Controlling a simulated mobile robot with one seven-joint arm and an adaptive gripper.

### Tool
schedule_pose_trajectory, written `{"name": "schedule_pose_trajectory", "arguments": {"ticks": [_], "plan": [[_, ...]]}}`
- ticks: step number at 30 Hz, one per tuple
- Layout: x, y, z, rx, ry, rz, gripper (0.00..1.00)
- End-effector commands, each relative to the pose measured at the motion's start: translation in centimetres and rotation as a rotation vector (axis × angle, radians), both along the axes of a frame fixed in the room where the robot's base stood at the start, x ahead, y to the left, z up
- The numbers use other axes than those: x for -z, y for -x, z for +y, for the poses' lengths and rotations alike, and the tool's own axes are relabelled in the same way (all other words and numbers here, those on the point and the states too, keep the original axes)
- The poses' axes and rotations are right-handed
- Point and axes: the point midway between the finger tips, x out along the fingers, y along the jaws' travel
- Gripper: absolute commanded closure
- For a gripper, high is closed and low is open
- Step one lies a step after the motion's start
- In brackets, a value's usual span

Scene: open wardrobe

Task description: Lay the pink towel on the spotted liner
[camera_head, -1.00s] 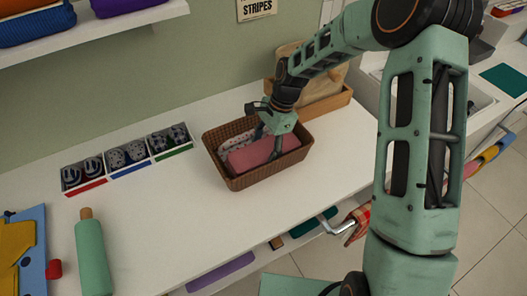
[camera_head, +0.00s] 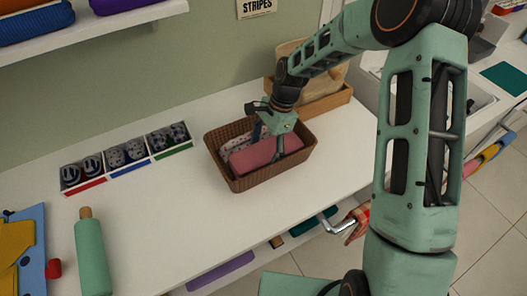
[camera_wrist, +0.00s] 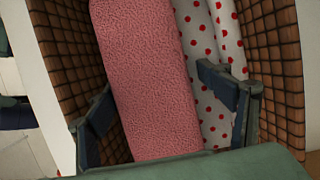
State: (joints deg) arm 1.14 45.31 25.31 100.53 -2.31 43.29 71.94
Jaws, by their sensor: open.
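The pink towel (camera_head: 252,157) lies folded inside a brown woven basket (camera_head: 262,180) on the white counter. It also shows large in the wrist view (camera_wrist: 145,75). A white cloth with red spots (camera_wrist: 210,60) lies along its right side there; it shows behind the towel in the head view (camera_head: 230,146). How far the spotted cloth extends under the towel is hidden. My gripper (camera_head: 268,142) is down in the basket, open, with its fingers apart on either side of the towel. In the wrist view, the right finger (camera_wrist: 235,100) is over the spotted cloth.
Trays of rolled socks (camera_head: 125,155) stand left of the basket. A tan wooden box (camera_head: 325,100) is close behind it. The counter in front of the basket is clear.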

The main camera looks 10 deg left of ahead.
Motion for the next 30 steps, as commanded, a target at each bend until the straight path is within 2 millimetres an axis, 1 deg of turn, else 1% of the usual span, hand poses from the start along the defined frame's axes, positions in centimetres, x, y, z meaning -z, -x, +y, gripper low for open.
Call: {"name": "schedule_pose_trajectory", "arguments": {"ticks": [7, 11, 30], "plan": [[-0.1, 0.0, 0.0, 0.001, -0.001, -0.002, 0.25], [-0.8, -0.1, 0.0, 0.000, -0.001, -0.002, 0.25], [-7.3, -0.1, 0.0, 0.001, 0.000, -0.002, 0.25]]}}
